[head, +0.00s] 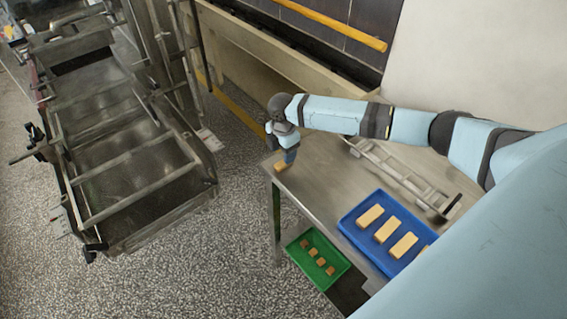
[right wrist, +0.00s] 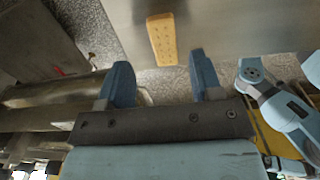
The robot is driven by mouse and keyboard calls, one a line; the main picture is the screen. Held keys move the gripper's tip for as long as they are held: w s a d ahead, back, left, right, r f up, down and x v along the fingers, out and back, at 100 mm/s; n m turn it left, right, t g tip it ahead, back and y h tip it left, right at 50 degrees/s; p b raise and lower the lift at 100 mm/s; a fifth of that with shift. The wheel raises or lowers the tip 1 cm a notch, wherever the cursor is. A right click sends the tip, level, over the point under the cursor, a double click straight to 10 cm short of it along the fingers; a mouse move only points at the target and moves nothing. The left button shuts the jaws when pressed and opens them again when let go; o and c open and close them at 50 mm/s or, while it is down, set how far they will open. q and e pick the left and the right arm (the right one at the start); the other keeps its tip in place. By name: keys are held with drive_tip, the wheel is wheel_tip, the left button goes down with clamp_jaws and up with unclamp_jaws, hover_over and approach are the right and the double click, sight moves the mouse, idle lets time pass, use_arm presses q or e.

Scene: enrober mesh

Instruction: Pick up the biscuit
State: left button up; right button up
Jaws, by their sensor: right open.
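A tan, oblong biscuit (head: 280,167) lies on the steel table (head: 330,172) at its left corner, close to the edge. In the right wrist view the biscuit (right wrist: 162,40) shows small dark holes and lies just beyond the fingertips, roughly centred between them. My right gripper (head: 288,156) points down over the biscuit and partly hides it in the head view. In the right wrist view its two blue fingers (right wrist: 160,66) are apart with nothing between them. My left gripper is not seen in either view.
A blue tray (head: 346,221) with several larger tan bars stands on the table's near side. A metal ladder-like frame (head: 395,172) lies behind it. A green tray (head: 337,284) with several small brown pieces sits lower down. A steel machine (head: 130,190) stands at left across open floor.

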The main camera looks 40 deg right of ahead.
drive_tip(key=f, duration=0.4)
drive_tip(key=shift+s+f+p, duration=0.1)
drive_tip(key=shift+s+p, duration=0.15)
drive_tip(key=shift+p, duration=0.1)
drive_tip(key=c, duration=0.8)
drive_tip(key=shift+c, duration=0.2)
wheel_tip(320, 180, up, 20)
drive_tip(key=b, duration=0.2)
drive_tip(key=s+a+m+p, duration=0.2)
drive_tip(key=s+a+m, duration=0.9)
drive_tip(key=m, duration=0.7)
drive_tip(key=shift+a+m, duration=0.4)
drive_tip(key=shift+a, duration=0.25)
